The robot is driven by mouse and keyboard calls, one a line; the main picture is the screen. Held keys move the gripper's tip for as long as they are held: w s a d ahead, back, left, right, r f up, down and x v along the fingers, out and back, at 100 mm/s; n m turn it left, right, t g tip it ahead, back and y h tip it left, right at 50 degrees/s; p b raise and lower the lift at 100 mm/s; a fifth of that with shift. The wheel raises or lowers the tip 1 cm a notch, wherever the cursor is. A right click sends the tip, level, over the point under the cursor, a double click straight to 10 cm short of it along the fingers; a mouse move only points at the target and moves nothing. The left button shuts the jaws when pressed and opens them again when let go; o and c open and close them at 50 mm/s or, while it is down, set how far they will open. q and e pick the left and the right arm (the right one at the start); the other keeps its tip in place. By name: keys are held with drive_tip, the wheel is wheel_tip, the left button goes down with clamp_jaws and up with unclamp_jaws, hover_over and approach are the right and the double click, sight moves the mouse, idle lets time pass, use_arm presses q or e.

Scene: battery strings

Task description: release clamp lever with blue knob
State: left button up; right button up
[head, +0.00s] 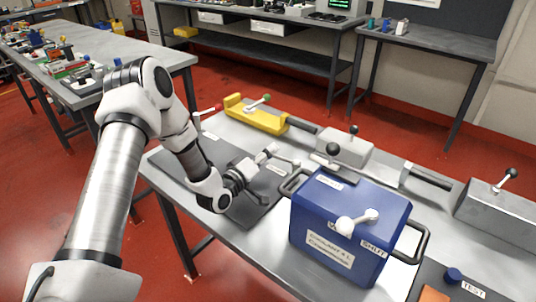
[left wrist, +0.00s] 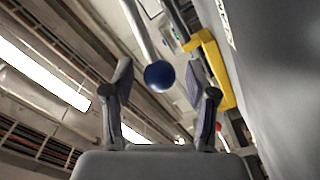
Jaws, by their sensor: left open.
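The blue ball knob (left wrist: 158,74) sits at the end of a grey metal lever (left wrist: 140,28) in the left wrist view. My left gripper (left wrist: 158,82) is open, and the knob appears between its two fingers with space on both sides. I cannot tell how far ahead of the fingertips the knob is. In the head view my left gripper (head: 252,186) is over the dark mat (head: 245,208) on the near bench, left of the blue box. I cannot make out the blue knob there. My right gripper is not in view.
A blue box (head: 335,225) with dark side handles stands right of my left gripper. A yellow fixture (head: 256,116) with a green-knobbed lever lies behind; it also shows in the wrist view (left wrist: 215,70). Grey blocks with levers (head: 343,149) stand along the bench's back.

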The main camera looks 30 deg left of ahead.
use_arm(q)
drive_tip(key=shift+w, duration=0.5)
drive_tip(key=shift+s, duration=0.1)
clamp_jaws()
